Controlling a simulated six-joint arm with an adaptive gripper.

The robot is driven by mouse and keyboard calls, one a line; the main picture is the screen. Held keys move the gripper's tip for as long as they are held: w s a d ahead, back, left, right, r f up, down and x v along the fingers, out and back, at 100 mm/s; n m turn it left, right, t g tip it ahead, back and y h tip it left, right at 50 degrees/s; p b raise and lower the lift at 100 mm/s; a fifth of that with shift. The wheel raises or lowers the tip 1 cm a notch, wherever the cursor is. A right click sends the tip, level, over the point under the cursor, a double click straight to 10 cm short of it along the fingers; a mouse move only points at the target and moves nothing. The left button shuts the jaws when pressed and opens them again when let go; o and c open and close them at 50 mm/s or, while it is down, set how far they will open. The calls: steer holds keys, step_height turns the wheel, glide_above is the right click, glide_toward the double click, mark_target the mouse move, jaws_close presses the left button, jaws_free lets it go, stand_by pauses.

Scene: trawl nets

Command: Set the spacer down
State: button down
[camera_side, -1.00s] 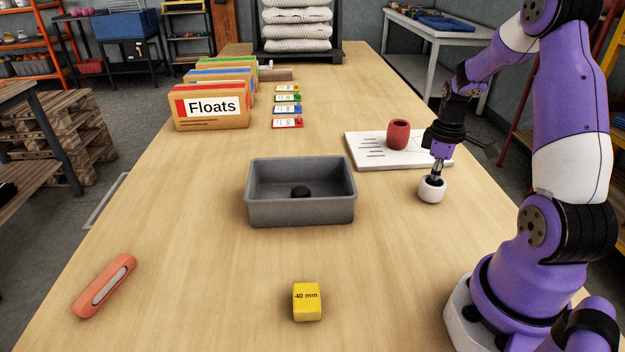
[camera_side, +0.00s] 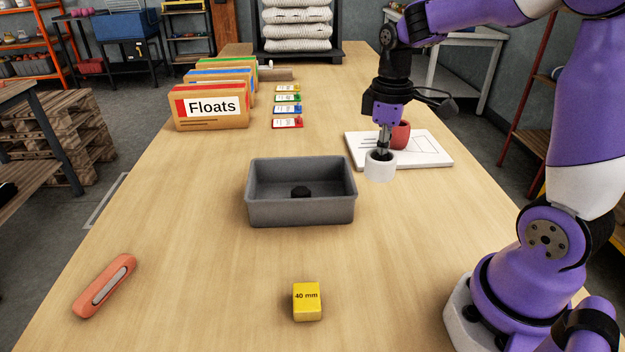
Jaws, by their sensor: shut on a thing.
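The spacer (camera_side: 380,168) is a short white hollow cylinder, upright at the right of centre. My gripper (camera_side: 383,152) points straight down and is shut on its upper part; the fingertips are partly hidden at its opening. The spacer overlaps the near left part of a white printed board (camera_side: 430,156) in the picture. I cannot tell for sure whether its bottom touches anything. A red barrel-shaped piece (camera_side: 402,134) stands on the board just behind my gripper, which partly hides it.
A grey open tray (camera_side: 300,213) with a small dark piece inside stands left of the spacer. A yellow "40 mm" block (camera_side: 307,302) and an orange net tool (camera_side: 104,286) lie in front.

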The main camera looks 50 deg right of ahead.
steer(key=w+a+n, duration=0.2)
steer(key=a+n, duration=0.2)
steer(key=a, duration=0.5)
steer(key=w+a+n, duration=0.2)
steer(key=a+n, duration=0.2)
steer(key=a, duration=0.6)
steer(key=s+a+n, duration=0.4)
steer(key=s+a, duration=0.1)
steer(key=a, duration=0.5)
steer(key=s+a+n, duration=0.5)
steer(key=s+a, duration=0.1)
steer(key=a, duration=0.5)
glide_above(210, 329)
step_height(210, 329, down, 7)
steer(key=shift+s+r, duration=0.15)
steer(key=shift+r, duration=0.05)
steer(key=shift+f, duration=2.1)
